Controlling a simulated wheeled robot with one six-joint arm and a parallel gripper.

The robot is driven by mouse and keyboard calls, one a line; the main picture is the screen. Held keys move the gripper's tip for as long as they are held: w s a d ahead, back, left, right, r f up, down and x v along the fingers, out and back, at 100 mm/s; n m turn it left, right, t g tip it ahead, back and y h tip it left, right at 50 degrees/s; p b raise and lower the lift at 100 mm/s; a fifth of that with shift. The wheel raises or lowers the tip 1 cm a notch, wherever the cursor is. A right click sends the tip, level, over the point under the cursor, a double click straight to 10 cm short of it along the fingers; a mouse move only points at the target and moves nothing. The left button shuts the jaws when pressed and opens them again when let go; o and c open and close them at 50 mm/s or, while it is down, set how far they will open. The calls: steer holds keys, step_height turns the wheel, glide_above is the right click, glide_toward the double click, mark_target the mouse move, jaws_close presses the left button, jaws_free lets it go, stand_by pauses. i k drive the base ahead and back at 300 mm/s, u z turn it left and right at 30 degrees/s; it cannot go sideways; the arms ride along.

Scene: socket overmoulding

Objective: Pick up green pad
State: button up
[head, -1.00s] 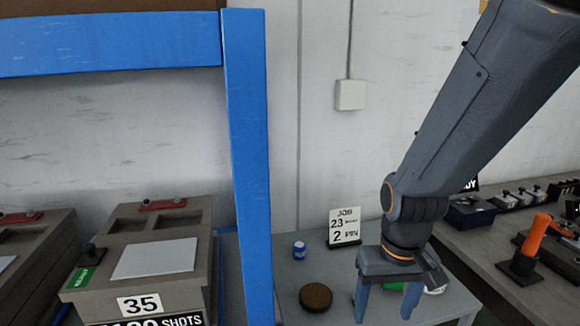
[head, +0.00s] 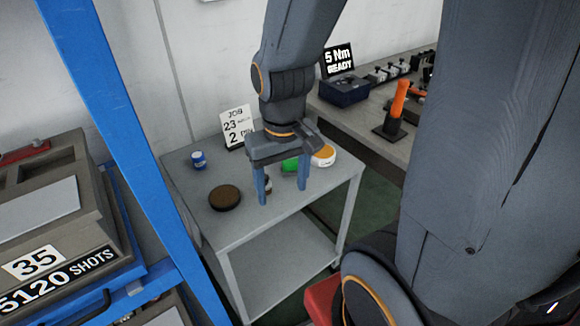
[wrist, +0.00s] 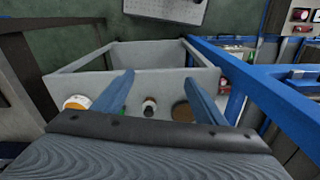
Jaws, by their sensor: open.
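A green thing (head: 291,164), which looks like the green pad, lies on the small grey table (head: 190,178) in the head view. My gripper partly covers it, so its full shape is hidden. My gripper (head: 283,194) is open, with its two blue fingers pointing down over the table, and nothing shows between the fingertips.
A white-and-orange round item (head: 324,156) sits right of the green thing. A small dark bottle (head: 268,184) stands near the left finger. A brown disc (head: 225,197), a blue can (head: 198,160) and a job sign (head: 236,127) are further left. A blue post (head: 130,165) stands left of the table.

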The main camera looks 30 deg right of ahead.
mark_target(289, 168)
steer(key=u, duration=0.8)
steer(key=k, duration=0.95)
steer(key=z, duration=0.75)
steer(key=i, duration=1)
steer(key=z, duration=0.05)
